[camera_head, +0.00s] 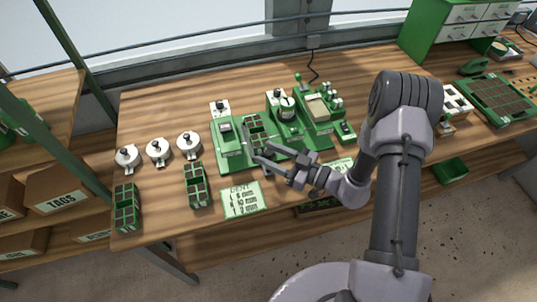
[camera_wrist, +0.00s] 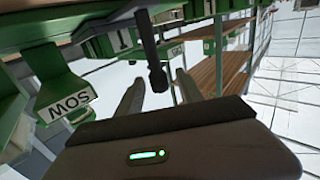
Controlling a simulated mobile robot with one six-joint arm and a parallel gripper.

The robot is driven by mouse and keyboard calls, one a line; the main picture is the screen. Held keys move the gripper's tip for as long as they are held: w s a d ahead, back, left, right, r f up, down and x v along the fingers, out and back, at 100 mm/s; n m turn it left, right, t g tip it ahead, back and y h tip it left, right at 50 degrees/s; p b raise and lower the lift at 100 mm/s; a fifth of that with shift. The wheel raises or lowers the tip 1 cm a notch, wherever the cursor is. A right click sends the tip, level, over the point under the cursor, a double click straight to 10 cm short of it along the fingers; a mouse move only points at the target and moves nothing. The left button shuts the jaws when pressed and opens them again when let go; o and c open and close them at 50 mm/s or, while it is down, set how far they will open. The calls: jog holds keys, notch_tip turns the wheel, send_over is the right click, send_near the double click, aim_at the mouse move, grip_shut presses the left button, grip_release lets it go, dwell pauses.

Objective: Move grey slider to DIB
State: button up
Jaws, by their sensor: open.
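The green seeder machine (camera_head: 232,160) stands on the wooden bench, with my gripper (camera_head: 262,153) at its front edge. In the wrist view my gripper (camera_wrist: 155,92) is open, its two light fingers apart. A dark grey stick with a thicker end (camera_wrist: 153,62), which looks like the slider's handle, hangs between the fingertips; I cannot tell whether they touch it. In the head view I cannot pick the slider out clearly beside the gripper. I cannot read a DIB label.
A small green cell tray (camera_head: 196,185) and a printed card (camera_head: 241,199) lie in front of the machine. Several white round dials (camera_head: 158,151) are at left. A green device with a gauge (camera_head: 286,110) stands behind right. Bare bench lies at the left back.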

jog(key=shift+w+a, duration=0.15)
jog(key=shift+a, duration=0.05)
jog(key=shift+c, duration=0.4)
grip_shut()
dwell(0.9)
